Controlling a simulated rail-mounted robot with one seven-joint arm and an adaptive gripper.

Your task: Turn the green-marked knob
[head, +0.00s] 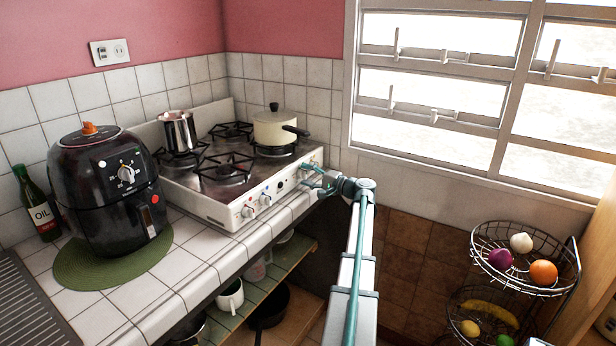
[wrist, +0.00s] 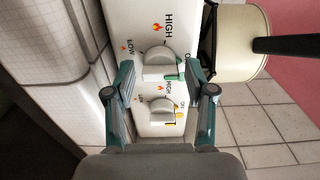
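The green-marked knob (wrist: 158,63) is a grey round knob with a raised grip and a green mark, on the stove's white front panel in the wrist view. My gripper (wrist: 160,72) is open, with one teal finger on each side of this knob. I cannot tell whether the fingers touch it. A yellow-marked knob (wrist: 161,110) sits just below it, nearer the palm. In the head view my gripper (head: 317,181) is at the right end of the stove front (head: 225,217) and partly hides the knobs there.
A red-marked knob (head: 247,211) and a blue-marked knob (head: 265,199) are farther left on the panel. A cream pot (head: 274,128) with a dark handle stands on the burner above my gripper. A black air fryer (head: 105,190) is at left; a wire fruit basket (head: 525,270) is at right.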

